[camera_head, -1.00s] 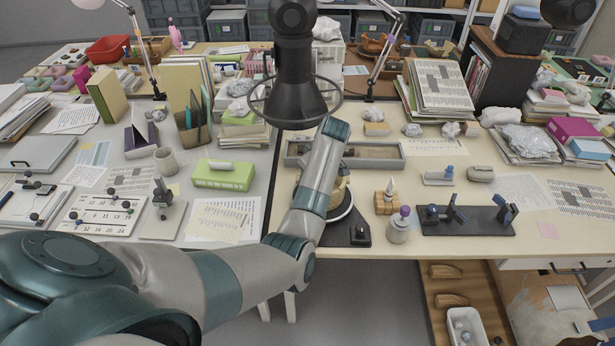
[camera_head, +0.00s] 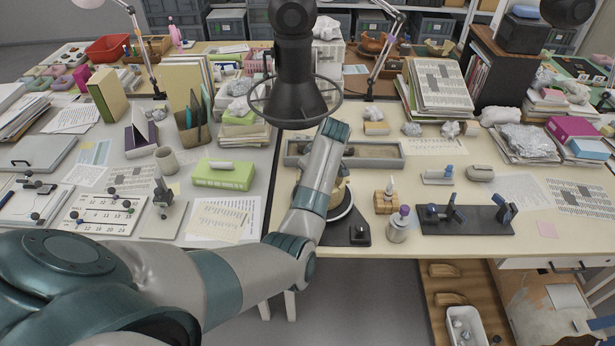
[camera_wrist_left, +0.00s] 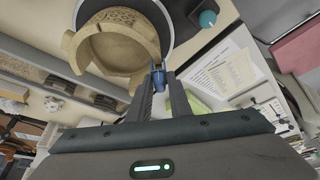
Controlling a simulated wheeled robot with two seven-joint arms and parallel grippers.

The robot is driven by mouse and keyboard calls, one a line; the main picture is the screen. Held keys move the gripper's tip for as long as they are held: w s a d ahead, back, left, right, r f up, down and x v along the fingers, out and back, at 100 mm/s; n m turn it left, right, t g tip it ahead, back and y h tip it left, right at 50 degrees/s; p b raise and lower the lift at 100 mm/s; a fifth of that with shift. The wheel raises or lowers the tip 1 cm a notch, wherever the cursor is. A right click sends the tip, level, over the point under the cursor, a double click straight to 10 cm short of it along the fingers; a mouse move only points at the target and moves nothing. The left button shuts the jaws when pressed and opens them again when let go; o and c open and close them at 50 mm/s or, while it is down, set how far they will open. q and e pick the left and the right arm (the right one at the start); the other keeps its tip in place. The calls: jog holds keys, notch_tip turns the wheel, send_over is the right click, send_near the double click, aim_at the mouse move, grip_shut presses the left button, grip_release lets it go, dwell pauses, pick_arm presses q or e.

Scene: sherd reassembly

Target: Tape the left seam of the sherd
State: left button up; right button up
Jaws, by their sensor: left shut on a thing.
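A tan, broken-edged pot sherd (camera_wrist_left: 113,48) with a patterned band sits in a round holder (camera_wrist_left: 160,22) in the left wrist view. In the head view the sherd (camera_head: 341,193) shows only partly behind my left arm, above the holder's black base (camera_head: 346,232). My left gripper (camera_wrist_left: 160,80) is shut on a small blue piece (camera_wrist_left: 157,77). The piece is right beside the sherd's lower right edge in the wrist view; I cannot tell whether they touch. In the head view my left arm hides these fingers. My right gripper is not in view.
A long grey tray (camera_head: 385,162) lies behind the holder. A purple-capped bottle (camera_head: 399,225), a wooden block (camera_head: 386,203) and a dark board (camera_head: 480,228) with blue-tipped tools stand to the right. A green box (camera_head: 224,175) stands to the left. The table's front edge is close.

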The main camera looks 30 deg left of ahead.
pick_arm(q)
jog(key=shift+f, duration=1)
dwell(0.8)
jog(key=shift+f, duration=0.3)
dwell(1.6)
jog(key=o, duration=0.8)
jog(key=shift+b+v, duration=2.3)
jog(key=shift+v, duration=6.4)
jog(key=shift+w, duration=0.1)
